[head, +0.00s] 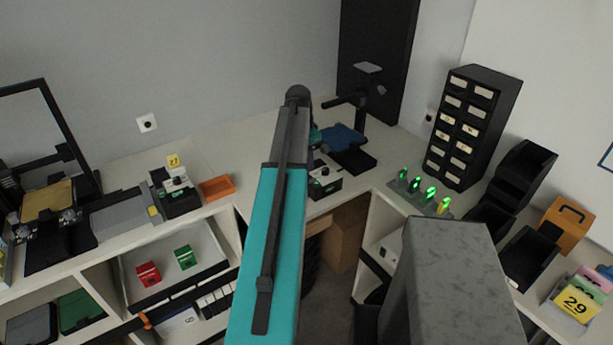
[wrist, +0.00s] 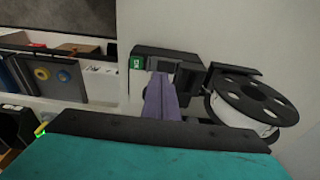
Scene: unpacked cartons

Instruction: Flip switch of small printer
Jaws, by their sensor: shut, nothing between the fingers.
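The small printer (head: 346,137), with a dark blue bed and black post, stands at the back corner of the bench in the head view. Its likely control box (head: 325,181), black with a green label, sits in front of it, partly behind my arm. In the wrist view a black box with a green label (wrist: 137,64) is at upper centre, beside a white spool (wrist: 252,103). My gripper (wrist: 160,76) shows there as shut purple fingers, empty, with the tips close to the box. I cannot tell whether they touch it. The switch itself is not clear in either view.
A larger printer (head: 45,200) and another control box (head: 178,192) stand on the left bench, by an orange tray (head: 217,187). Green-lit items (head: 424,192), a drawer cabinet (head: 470,128) and black bins (head: 522,170) stand on the right bench.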

